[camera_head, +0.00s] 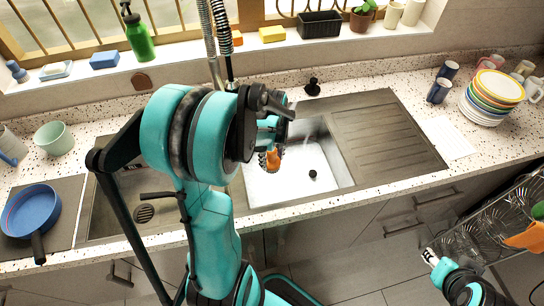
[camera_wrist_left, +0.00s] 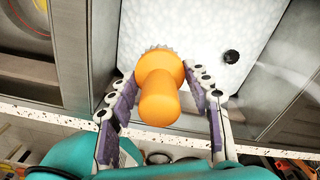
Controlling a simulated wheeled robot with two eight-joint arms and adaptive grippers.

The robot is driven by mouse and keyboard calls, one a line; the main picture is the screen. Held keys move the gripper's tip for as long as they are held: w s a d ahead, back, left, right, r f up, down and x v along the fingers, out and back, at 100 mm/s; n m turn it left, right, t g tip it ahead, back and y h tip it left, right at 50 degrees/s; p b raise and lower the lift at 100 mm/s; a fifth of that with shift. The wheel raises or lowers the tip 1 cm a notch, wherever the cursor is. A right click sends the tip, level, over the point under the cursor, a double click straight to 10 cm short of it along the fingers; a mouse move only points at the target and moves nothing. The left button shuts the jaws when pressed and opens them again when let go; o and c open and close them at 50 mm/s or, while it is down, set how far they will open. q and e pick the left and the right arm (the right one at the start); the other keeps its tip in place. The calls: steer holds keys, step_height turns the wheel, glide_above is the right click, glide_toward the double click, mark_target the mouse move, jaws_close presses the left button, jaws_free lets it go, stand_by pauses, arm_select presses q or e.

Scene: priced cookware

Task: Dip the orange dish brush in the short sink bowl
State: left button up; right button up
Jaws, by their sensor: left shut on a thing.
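The orange dish brush (camera_head: 273,160) is between the fingers of my left gripper (camera_head: 270,145), over the left part of the pale sink bowl (camera_head: 318,157). In the left wrist view the brush (camera_wrist_left: 160,90) shows its rounded orange handle toward the camera, with grey bristles peeking out beyond it. The left gripper (camera_wrist_left: 158,78) is shut on it, one finger each side. The bowl's white bottom (camera_wrist_left: 205,25) and dark drain (camera_wrist_left: 231,57) lie beyond. I cannot tell whether the bristles touch the bowl. My right gripper (camera_head: 431,257) is low at the right, away from the sink.
Another sink bowl with a drain (camera_head: 145,213) lies left, partly behind my arm. The ribbed drainboard (camera_head: 385,135) is clear. The faucet (camera_head: 212,45) rises behind my left gripper. A blue pan (camera_head: 33,208) sits at left, stacked plates (camera_head: 497,88) at right, and a glass rack (camera_head: 480,230) lower right.

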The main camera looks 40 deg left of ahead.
arm_select(q)
steer(key=shift+f+b, duration=6.75)
steer(key=shift+f, duration=1.4)
step_height(320, 180, up, 19)
steer(key=p, duration=1.5)
steer(key=shift+r, duration=0.15)
step_height(320, 180, up, 9)
steer(key=p, duration=0.9)
